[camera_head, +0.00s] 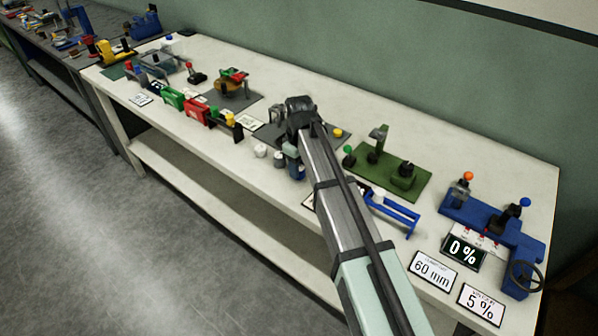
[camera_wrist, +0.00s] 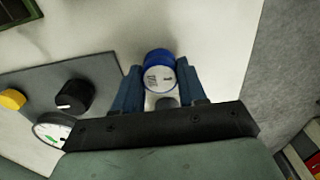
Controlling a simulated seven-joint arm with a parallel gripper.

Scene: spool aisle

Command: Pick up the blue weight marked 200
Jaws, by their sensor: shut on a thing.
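The blue weight (camera_wrist: 160,62) is a short blue cylinder with a pale, marked top face. In the wrist view it sits between the two fingers of my gripper (camera_wrist: 160,82), which is shut on it. The marking on its top is too small to read surely. In the head view my gripper (camera_head: 293,160) is over the front part of the bench, and a bit of blue shows low between its fingers. I cannot tell whether the weight touches the bench top.
White weights (camera_head: 261,150) stand just left of my gripper on the white bench (camera_head: 370,130). A grey plate with a black knob (camera_wrist: 74,96), a yellow button (camera_wrist: 12,99) and a dial (camera_wrist: 52,130) lies beside it. A green board (camera_head: 410,180) and blue rack (camera_head: 392,212) are to the right.

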